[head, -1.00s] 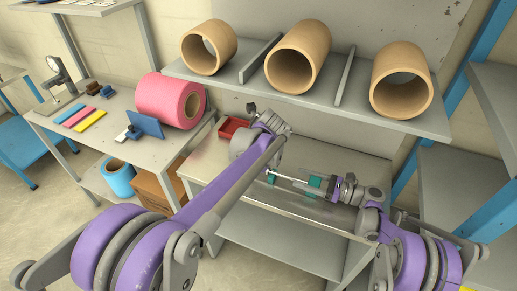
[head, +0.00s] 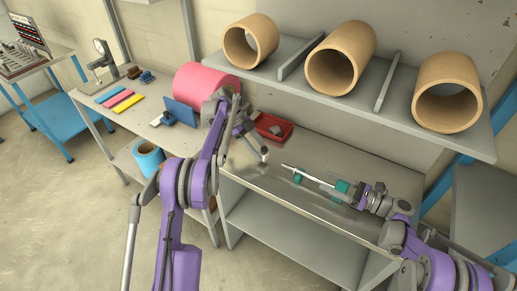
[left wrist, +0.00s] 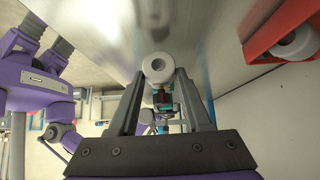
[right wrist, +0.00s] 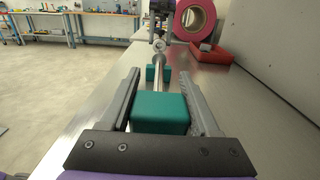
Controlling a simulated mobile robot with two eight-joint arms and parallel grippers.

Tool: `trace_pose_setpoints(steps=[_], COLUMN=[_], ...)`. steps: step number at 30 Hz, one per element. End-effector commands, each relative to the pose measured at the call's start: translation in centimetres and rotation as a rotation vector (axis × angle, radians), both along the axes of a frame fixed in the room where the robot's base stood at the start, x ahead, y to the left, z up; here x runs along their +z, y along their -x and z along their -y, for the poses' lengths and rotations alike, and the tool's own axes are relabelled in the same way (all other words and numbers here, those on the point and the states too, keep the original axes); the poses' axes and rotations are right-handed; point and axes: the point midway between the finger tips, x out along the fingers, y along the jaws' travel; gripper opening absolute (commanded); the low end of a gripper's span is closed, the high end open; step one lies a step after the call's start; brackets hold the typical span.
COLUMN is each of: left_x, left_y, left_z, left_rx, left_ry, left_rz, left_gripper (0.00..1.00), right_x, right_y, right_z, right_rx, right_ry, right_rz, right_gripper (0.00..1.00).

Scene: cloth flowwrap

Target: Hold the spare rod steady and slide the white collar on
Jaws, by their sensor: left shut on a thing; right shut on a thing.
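The white collar (left wrist: 157,67) is between the fingertips of my left gripper (head: 261,152), which is shut on it. Its hole faces the left wrist camera. The pale spare rod (head: 312,176) lies roughly level above the bench, its free end towards the left gripper. A gap separates collar and rod end in the head view. My right gripper (right wrist: 161,78) is shut on the teal block (right wrist: 160,112) at the rod's near end. A second teal block (head: 298,178) stands under the rod nearer its free end. The right wrist view looks along the rod towards the collar.
A red tray (head: 272,127) with pale rings inside sits on the bench behind the left gripper. A pink roll (head: 205,85) and blue plate (head: 180,112) stand to the left. A shelf with large cardboard tubes (head: 340,58) overhangs the back. The front bench surface (head: 330,218) is clear.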

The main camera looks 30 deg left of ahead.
Motion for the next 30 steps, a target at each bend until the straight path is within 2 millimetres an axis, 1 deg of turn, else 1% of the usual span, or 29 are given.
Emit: trace_pose_setpoints(steps=[8, 11, 14, 25, 30], left_x=[0.1, 0.1, 0.1, 0.1, 0.1], left_y=[0.0, 0.0, 0.0, 0.2, 0.2], left_z=[0.0, 0.3, 1.0, 4.8, 4.6], left_rx=[0.001, -0.002, -0.002, -0.002, 0.0], left_ry=[-0.001, -0.001, -0.002, -0.002, -0.002], left_rz=[0.004, 0.004, 0.004, 0.004, 0.004], left_gripper=[0.0, 0.0, 0.0, 0.0, 0.0], right_x=[0.0, 0.0, 0.0, 0.0, 0.0], right_y=[0.0, 0.0, 0.0, 0.0, 0.0], right_z=[0.0, 0.0, 0.0, 0.0, 0.0], right_rx=[-0.001, -0.001, -0.001, -0.001, -0.001], right_ry=[0.0, 0.0, 0.0, 0.0, 0.0], right_rz=[0.0, 0.0, 0.0, 0.0, 0.0], right_gripper=[0.0, 0.0, 0.0, 0.0, 0.0])
